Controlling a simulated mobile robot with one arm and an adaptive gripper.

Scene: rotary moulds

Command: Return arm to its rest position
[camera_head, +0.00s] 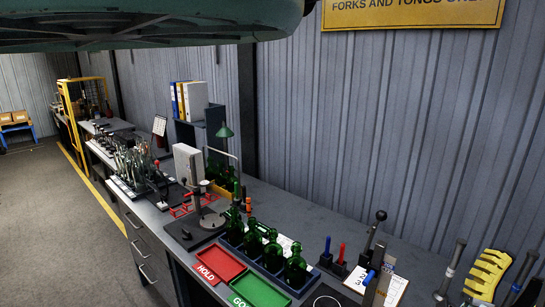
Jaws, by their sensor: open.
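I cannot make out my arm or my gripper in the head view, so the state of its fingers is hidden from me. The workbench (325,222) runs along the wall from the lower right to the far left. A rack (236,240) on it holds several green glass bottles (273,251). In front of the rack lie a red tray (219,264) marked HOLD and a green tray (260,290), its label partly cut off. Both trays look empty.
A large dark green rounded body (150,22) hangs across the top left. A black-knobbed lever (374,235), a clipboard (392,288) and a yellow toothed piece (487,272) stand at the right. Bottle tools crowd the middle bench. The floor (45,215) at the left is clear.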

